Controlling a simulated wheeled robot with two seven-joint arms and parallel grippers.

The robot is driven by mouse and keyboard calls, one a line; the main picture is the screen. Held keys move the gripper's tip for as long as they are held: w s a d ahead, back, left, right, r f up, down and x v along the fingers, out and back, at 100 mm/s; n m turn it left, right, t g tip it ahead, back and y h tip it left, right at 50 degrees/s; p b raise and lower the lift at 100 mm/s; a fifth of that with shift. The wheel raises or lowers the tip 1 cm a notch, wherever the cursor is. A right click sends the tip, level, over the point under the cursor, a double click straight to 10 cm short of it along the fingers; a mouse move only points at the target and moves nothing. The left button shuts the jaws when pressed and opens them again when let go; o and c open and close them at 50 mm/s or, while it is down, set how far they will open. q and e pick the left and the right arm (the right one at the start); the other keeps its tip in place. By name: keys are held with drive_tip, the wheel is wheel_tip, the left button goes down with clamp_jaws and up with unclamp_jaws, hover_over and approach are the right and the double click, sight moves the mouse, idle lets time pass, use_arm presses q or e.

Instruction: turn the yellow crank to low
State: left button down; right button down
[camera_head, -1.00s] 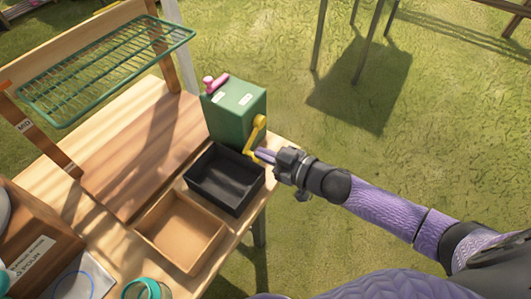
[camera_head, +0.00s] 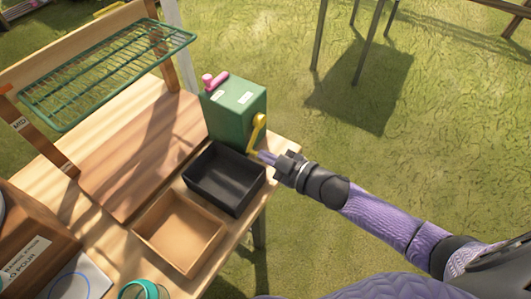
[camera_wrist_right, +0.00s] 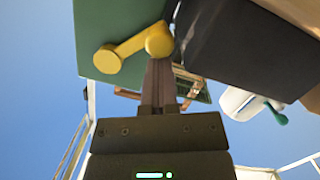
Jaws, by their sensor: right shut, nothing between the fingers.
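The yellow crank (camera_head: 257,130) is on the right side of the green box (camera_head: 236,112), which stands at the table's right corner. In the head view its arm runs down and slightly left from the hub. My right gripper (camera_head: 263,157) is shut and empty, its fingertips by the crank's lower end. In the right wrist view the yellow crank (camera_wrist_right: 135,48) is just beyond the shut fingers (camera_wrist_right: 159,85), and the tips meet or overlap its near end; contact is hard to tell. My left gripper is not in view.
A black tray (camera_head: 212,202) sits in front of the green box, close to my right gripper. A tan wooden tray (camera_head: 150,243) lies beside it. A green wire rack (camera_head: 108,72) stands at the left. Grass is open at right.

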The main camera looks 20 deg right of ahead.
drive_tip(key=shift+w+d+f+n, duration=0.1)
drive_tip(key=shift+d+f+n, duration=0.05)
drive_tip(key=shift+f+n, duration=0.25)
drive_tip(key=shift+w+d+f, duration=0.15)
idle(0.4)
